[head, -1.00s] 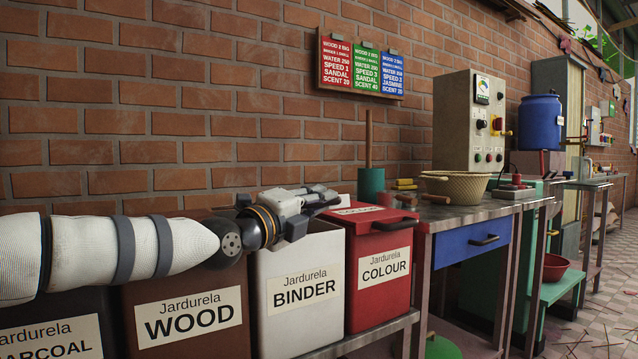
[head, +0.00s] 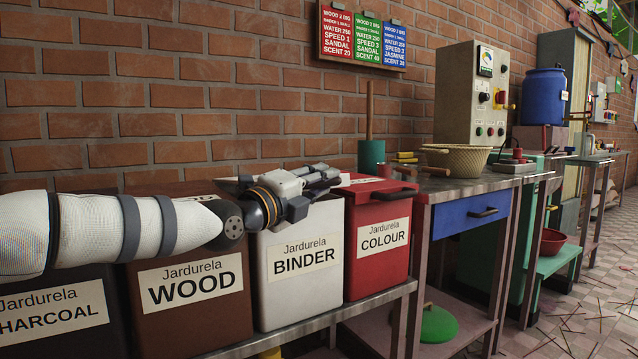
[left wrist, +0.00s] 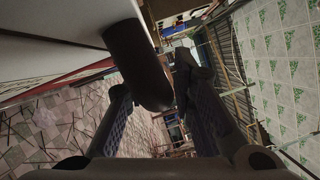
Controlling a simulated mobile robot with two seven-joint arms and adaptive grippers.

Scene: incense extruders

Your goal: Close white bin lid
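The white bin (head: 308,266), labelled BINDER, stands between the brown WOOD bin and the red COLOUR bin. My left gripper (head: 318,184) is over its top, pointing right, and hides much of its upper edge. How far the lid is open cannot be told in the head view. In the left wrist view, a white panel (left wrist: 50,30) fills the upper left, with a dark rounded handle (left wrist: 140,65) sticking out from its edge. The handle is between the spread fingers of my left gripper (left wrist: 152,88), with gaps showing beside it. My right gripper is not in view.
The red bin (head: 380,275) with a dark handle stands close on the right, the brown bin (head: 190,315) on the left. A metal workbench (head: 440,186) holds a basket (head: 458,160) and a green pot. A brick wall (head: 160,100) is close behind.

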